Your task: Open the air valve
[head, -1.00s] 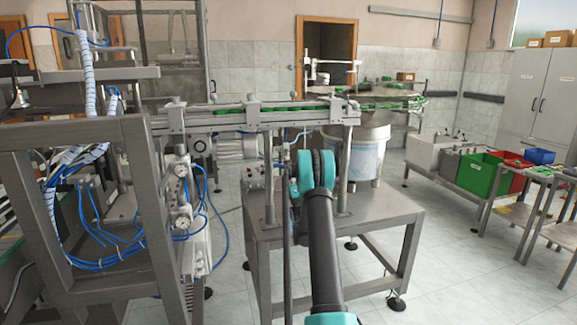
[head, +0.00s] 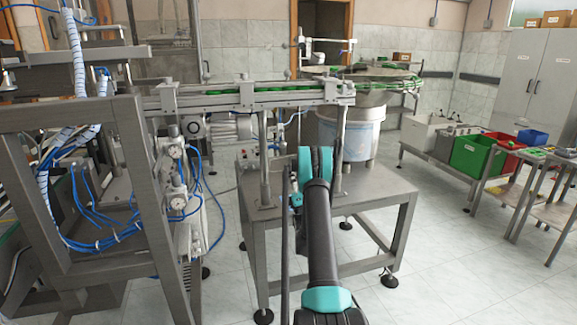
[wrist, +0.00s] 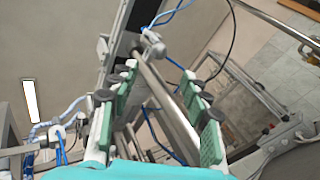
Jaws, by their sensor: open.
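My gripper (wrist: 158,82) shows in the wrist view, its two green-padded fingers spread apart. Nothing is held between them. A metal bar and blue tubing appear in the gap beyond them; I cannot tell how far away. In the head view my dark arm with teal covers fills the lower middle, and I cannot make out the gripper there. The air unit with round gauges (head: 178,202) and blue hoses is on the side of the grey machine frame, left of my arm. I cannot tell which part of it is the air valve, or its position.
The grey machine frame (head: 150,205) stands at left with loose blue hoses (head: 95,225). A steel table (head: 340,195) under the green-cap conveyor (head: 255,97) stands behind my arm. Green and red bins (head: 472,157) are at right. Floor is clear at lower right.

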